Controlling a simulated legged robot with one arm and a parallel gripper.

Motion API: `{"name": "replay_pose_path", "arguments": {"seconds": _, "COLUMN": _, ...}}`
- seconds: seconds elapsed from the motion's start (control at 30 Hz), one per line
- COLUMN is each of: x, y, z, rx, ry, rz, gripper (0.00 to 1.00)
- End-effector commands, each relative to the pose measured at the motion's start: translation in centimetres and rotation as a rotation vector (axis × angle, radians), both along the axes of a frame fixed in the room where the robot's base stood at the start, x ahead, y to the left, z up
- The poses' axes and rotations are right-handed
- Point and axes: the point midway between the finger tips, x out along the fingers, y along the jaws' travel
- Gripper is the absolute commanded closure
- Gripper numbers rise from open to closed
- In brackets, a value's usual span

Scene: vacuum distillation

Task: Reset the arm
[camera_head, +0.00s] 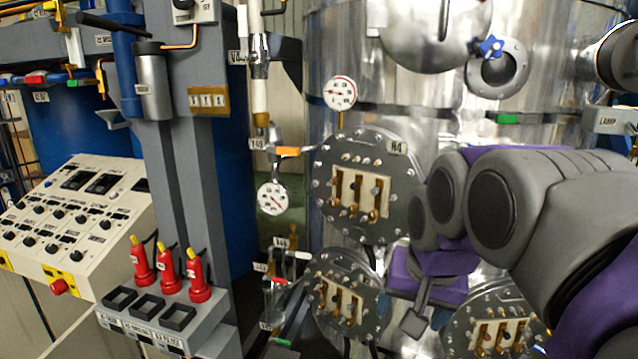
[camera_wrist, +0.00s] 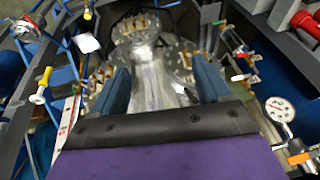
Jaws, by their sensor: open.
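My arm, grey and purple, reaches in from the right edge in the head view and bends in front of the shiny metal tank (camera_head: 450,120). My gripper (camera_head: 414,318) hangs low at its end, beside the lower round flange (camera_head: 340,300). In the wrist view my gripper (camera_wrist: 160,75) shows two blue-grey fingers set well apart. It is open, with nothing held between them. Beyond the fingers are shiny metal and a bolted flange (camera_wrist: 138,27). The arm hides part of the tank and of the flange at lower right (camera_head: 490,335).
Three red plugs (camera_head: 168,268) sit on a grey box by a grey column (camera_head: 185,170). A control panel (camera_head: 75,220) is at far left. Pipes and valves crowd the middle.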

Motion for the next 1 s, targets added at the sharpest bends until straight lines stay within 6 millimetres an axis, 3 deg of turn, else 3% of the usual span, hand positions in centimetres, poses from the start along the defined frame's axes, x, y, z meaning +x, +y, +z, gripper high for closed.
{"name": "replay_pose_path", "arguments": {"seconds": 0.03, "x": -1.7, "y": 0.0, "z": -2.3, "rx": -0.012, "ry": 0.038, "rz": 0.024, "gripper": 0.23}}
{"name": "replay_pose_path", "arguments": {"seconds": 0.2, "x": -7.5, "y": 0.2, "z": -9.0, "rx": -0.044, "ry": 0.170, "rz": 0.118, "gripper": 0.23}}
{"name": "replay_pose_path", "arguments": {"seconds": 0.5, "x": -18.7, "y": -0.2, "z": -19.4, "rx": -0.061, "ry": 0.387, "rz": 0.251, "gripper": 0.23}}
{"name": "replay_pose_path", "arguments": {"seconds": 0.7, "x": -23.1, "y": -0.3, "z": -22.8, "rx": -0.054, "ry": 0.468, "rz": 0.295, "gripper": 0.23}}
{"name": "replay_pose_path", "arguments": {"seconds": 1.0, "x": -23.9, "y": -0.3, "z": -23.3, "rx": -0.053, "ry": 0.482, "rz": 0.306, "gripper": 0.23}}
